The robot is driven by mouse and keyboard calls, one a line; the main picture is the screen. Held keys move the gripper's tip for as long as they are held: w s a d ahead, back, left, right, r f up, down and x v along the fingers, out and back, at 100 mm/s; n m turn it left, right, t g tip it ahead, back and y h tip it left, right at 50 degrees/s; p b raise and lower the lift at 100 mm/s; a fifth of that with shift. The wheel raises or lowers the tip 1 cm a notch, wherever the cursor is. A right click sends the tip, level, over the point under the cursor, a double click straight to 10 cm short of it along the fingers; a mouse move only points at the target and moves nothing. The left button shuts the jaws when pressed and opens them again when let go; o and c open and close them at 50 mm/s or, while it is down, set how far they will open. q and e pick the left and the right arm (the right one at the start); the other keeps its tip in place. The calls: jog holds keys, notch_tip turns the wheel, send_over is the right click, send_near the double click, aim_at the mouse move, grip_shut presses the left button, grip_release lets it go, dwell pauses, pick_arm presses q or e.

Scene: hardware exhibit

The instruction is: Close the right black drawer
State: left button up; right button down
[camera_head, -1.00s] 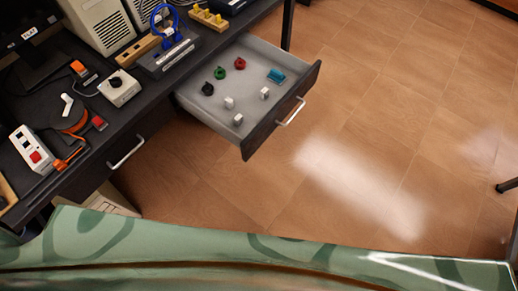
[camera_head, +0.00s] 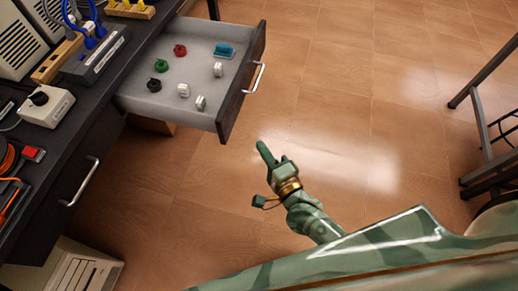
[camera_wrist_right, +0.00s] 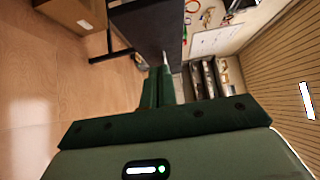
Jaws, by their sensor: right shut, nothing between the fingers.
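The right black drawer (camera_head: 243,82) is pulled out of the dark desk in the head view. Its grey inside is exposed, and a silver handle (camera_head: 255,78) is on its front. It holds small knobs in black, green, red and white and a blue part (camera_head: 224,51). My right gripper (camera_head: 263,150) is shut and empty. It is over the floor, in front of and below the drawer front in the picture, apart from it. Its fingers (camera_wrist_right: 160,80) also show together in the right wrist view, pointing toward a dark panel. My left gripper is not in view.
The desk top (camera_head: 88,95) carries several devices and cables. A second drawer, shut, has a silver handle (camera_head: 81,181) at left. A light-coloured box (camera_head: 68,272) stands below it. A metal-framed stand (camera_head: 488,110) is at right. The tiled floor between is clear.

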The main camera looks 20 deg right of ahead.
jog(key=b, duration=0.2)
send_near(230, 117)
jog(key=w+d, duration=0.2)
jog(key=w, duration=0.2)
jog(key=shift+w+a+f+b, duration=0.2)
jog(key=shift+w+a+b, duration=0.1)
jog(key=shift+a, duration=0.15)
jog(key=shift+w+a+f+b, duration=0.2)
jog(key=shift+w+a+f, duration=0.1)
jog(key=shift+a, duration=0.2)
jog(key=shift+w+a+r, duration=0.2)
jog(key=shift+w+a, duration=0.15)
jog(key=shift+a, duration=0.15)
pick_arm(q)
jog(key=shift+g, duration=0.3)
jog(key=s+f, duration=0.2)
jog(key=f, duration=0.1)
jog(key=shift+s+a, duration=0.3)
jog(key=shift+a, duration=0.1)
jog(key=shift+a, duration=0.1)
